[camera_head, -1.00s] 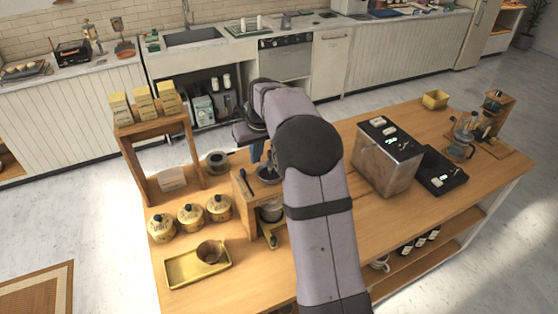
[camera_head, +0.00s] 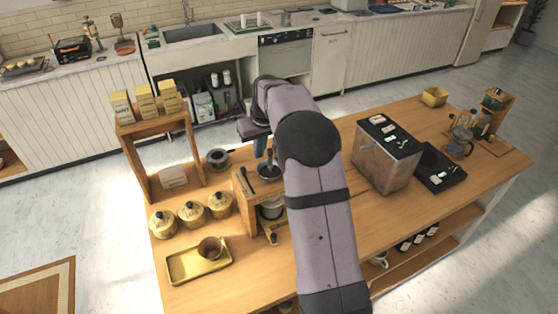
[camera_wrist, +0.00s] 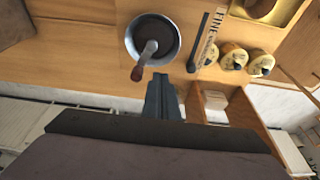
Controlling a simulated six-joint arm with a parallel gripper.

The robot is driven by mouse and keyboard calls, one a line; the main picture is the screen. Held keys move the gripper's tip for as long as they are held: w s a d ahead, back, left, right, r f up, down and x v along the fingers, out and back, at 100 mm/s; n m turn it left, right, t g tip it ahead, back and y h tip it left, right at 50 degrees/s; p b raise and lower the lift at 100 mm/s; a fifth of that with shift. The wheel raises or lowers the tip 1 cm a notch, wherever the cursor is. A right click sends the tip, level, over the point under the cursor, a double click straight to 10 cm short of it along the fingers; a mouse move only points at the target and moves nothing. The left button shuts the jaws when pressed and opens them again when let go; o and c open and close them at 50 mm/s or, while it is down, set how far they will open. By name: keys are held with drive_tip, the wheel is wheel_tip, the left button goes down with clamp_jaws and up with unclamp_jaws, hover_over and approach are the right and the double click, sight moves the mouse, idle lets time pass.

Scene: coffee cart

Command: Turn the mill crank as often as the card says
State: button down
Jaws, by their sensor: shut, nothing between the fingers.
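The mill shows in the wrist view as a round metal hopper (camera_wrist: 170,24) with dark contents. Its crank (camera_wrist: 147,53) crosses the hopper and ends in a brown knob (camera_wrist: 137,74) at the near rim. My gripper (camera_wrist: 161,78) is shut and empty, its tips just right of the knob and apart from it in the picture. In the head view, my gripper (camera_head: 262,150) hangs at the mill (camera_head: 268,173), and my arm partly covers the mill. A pale card-like piece (camera_head: 173,176) stands in the wooden shelf; I cannot read any number on it.
A scale strip reading FINE (camera_wrist: 208,38) lies beside the hopper. Several yellow canisters (camera_head: 191,213) and a yellow tray (camera_head: 185,268) with a brown cup stand left of the mill. A metal box (camera_head: 387,160) stands right. The wooden shelf (camera_head: 141,162) rises behind left.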

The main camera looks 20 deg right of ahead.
drive_tip(key=shift+w+d+p, duration=0.25)
drive_tip(key=shift+d+p, duration=0.2)
drive_tip(key=shift+d, duration=0.4)
drive_tip(key=shift+s+d, duration=0.15)
drive_tip(key=shift+d, duration=0.7)
drive_tip(key=shift+d, duration=0.15)
drive_tip(key=shift+s+d, duration=0.45)
drive_tip(key=shift+d, duration=0.25)
